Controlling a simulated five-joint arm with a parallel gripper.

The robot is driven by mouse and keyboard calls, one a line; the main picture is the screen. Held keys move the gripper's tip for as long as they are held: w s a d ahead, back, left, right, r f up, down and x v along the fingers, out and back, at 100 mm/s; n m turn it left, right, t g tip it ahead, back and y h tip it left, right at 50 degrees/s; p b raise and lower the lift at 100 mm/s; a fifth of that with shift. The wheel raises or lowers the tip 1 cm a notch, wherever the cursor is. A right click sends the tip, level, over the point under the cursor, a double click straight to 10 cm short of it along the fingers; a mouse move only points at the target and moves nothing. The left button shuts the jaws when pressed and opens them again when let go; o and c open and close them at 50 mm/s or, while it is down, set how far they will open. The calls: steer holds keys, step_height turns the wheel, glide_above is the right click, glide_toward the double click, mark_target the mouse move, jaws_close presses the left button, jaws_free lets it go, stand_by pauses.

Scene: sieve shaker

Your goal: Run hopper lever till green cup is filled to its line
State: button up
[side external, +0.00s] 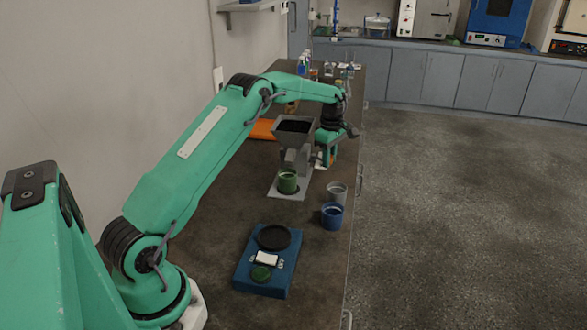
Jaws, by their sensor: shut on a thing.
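The grey hopper (294,127) stands on the bench with dark material in its open top. The green cup (288,183) stands upright under the hopper, on a pale base plate (287,196). The fill level and the line on the cup are too small to make out. My gripper (321,160) is at the right side of the hopper, pointing down, beside and slightly behind the green cup. It is shut on the hopper lever, which is mostly hidden by the gripper.
A blue cup (332,217) and a grey cup (337,189) stand to the right, near the bench edge.

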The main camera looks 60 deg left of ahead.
steer(key=shift+w+a, duration=0.75)
steer(key=shift+w, duration=0.35)
steer(key=shift+w+a, duration=0.2)
steer(key=shift+s+a, duration=0.1)
stand_by(4.2)
steer(key=shift+s, duration=0.1)
steer(key=shift+s+d, duration=0.25)
steer(key=shift+d, duration=0.2)
steer(key=shift+w+d, duration=0.1)
steer(key=shift+d, duration=0.1)
stand_by(1.7)
